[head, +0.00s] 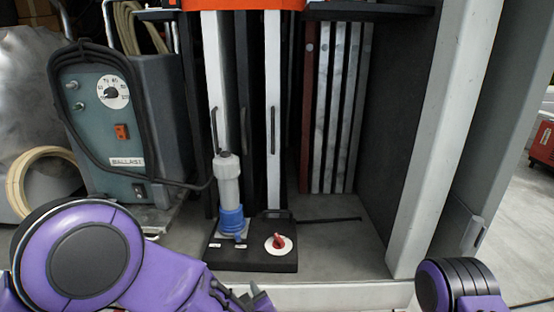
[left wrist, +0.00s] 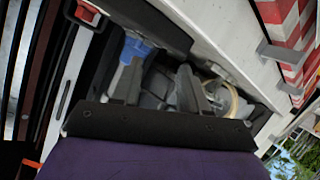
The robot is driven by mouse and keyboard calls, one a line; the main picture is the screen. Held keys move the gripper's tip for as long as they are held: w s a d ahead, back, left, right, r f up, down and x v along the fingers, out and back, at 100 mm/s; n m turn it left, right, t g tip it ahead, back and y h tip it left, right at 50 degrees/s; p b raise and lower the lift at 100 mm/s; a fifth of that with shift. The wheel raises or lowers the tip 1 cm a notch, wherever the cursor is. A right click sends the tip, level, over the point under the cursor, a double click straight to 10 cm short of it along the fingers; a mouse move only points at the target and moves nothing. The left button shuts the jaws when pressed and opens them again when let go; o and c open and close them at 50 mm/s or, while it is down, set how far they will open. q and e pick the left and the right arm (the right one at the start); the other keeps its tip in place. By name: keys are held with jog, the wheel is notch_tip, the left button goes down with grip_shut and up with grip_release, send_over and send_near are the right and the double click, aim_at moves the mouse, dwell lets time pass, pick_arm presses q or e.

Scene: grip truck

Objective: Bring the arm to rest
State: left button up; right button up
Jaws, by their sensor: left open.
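My left gripper (head: 243,297) shows at the bottom edge of the head view, its dark fingertips apart and nothing seen between them. Its fingers also show in the left wrist view (left wrist: 158,88). It is in front of and below a black base plate (head: 225,262), apart from it as far as I can see. On the plate, a grey plug (head: 228,180) stands upright in a blue socket (head: 232,221), with a red rotary switch (head: 279,242) to its right. Of my right arm only a purple link shows at the lower right; its gripper is out of view.
A grey-green ballast unit (head: 110,130) with a dial and a black cable stands at the left. White posts and several upright boards (head: 340,110) stand behind the plate. A pale pillar (head: 445,130) bounds the right. Red-and-white striped panels (left wrist: 283,30) show in the left wrist view.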

pick_arm(q)
jog(key=s+a+f+g+h+b, duration=0.1)
jog(key=s+a+f+g, duration=0.1)
jog(key=s+a+f, duration=0.45)
jog(key=s+a+f+g+h, duration=0.1)
jog(key=a+f, duration=0.3)
jog(key=f, duration=0.5)
jog(key=s+a+f+g, duration=0.2)
jog(key=s+a+f, duration=0.2)
jog(key=s, duration=0.3)
jog(key=s+a+f+g+b, duration=0.1)
jog(key=s+a+f+g, duration=0.1)
jog(key=s, duration=0.5)
jog(key=s+a+f+m+g+y, duration=0.1)
jog(key=s+a+f+g, duration=0.1)
jog(key=s+a+f, duration=0.3)
jog(key=s+a, duration=0.1)
jog(key=s, duration=0.1)
jog(key=shift+s+a+f+g+b, duration=0.25)
jog(key=shift+s+f+g+b, duration=0.05)
jog(key=shift+f+b, duration=0.1)
